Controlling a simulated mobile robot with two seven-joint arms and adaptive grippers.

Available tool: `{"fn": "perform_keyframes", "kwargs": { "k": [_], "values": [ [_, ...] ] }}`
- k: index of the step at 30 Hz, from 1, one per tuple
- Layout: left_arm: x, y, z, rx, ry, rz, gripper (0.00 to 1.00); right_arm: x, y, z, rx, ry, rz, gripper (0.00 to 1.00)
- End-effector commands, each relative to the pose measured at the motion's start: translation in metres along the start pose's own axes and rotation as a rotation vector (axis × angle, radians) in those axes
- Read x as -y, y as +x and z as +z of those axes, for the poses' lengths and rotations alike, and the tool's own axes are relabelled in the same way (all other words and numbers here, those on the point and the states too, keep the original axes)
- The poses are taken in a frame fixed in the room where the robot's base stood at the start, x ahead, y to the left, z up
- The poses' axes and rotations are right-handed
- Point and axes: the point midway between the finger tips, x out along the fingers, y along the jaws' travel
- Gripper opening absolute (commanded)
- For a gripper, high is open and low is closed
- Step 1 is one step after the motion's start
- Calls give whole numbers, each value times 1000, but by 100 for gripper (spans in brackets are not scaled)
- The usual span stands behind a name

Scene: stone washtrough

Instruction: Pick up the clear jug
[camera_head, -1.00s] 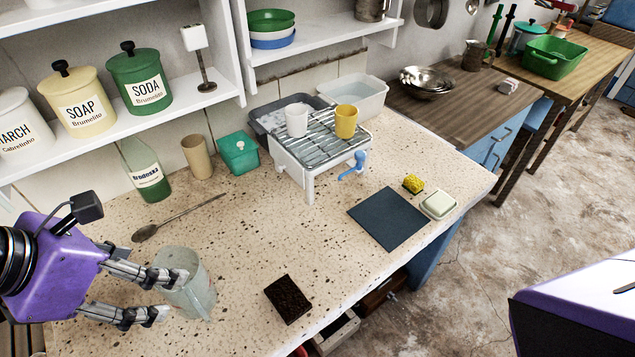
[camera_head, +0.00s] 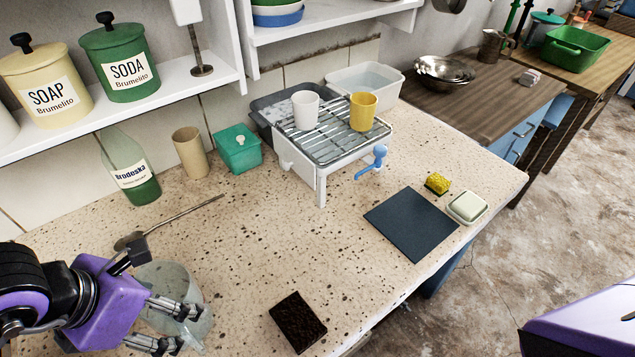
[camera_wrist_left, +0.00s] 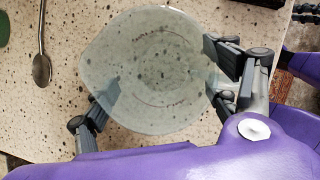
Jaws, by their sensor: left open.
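The clear jug (camera_head: 152,275) stands upright on the speckled counter at the lower left of the head view, partly hidden behind my left gripper. My left gripper (camera_head: 185,327) is open at the jug, with its wrist low over the jug's left side. In the left wrist view, the jug's round body (camera_wrist_left: 150,65) lies between the two spread fingers of the gripper (camera_wrist_left: 160,80). One finger is on each side of it. I cannot tell whether either finger touches the glass. My right gripper is out of view.
A long spoon (camera_head: 170,222) lies behind the jug. A dark brown block (camera_head: 298,321) lies to the right, with clear counter between.

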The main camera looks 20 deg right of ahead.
Motion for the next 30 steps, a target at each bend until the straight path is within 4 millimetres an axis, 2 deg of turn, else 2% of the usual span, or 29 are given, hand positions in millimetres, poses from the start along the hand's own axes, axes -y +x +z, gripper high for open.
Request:
{"fn": "perform_keyframes", "kwargs": {
  "k": [3,6,13,14,22,30],
  "values": [
    [1,17,0,0,-2,-2,80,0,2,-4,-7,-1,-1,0],
    [1,25,0,2,0,-1,80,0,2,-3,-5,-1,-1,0],
    [1,27,0,1,1,0,80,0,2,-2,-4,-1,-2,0],
    [1,26,0,1,1,0,78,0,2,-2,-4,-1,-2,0],
    [1,26,-1,0,0,0,43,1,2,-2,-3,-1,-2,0],
    [1,27,-1,0,0,-1,42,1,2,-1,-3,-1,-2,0]
  ]
}}
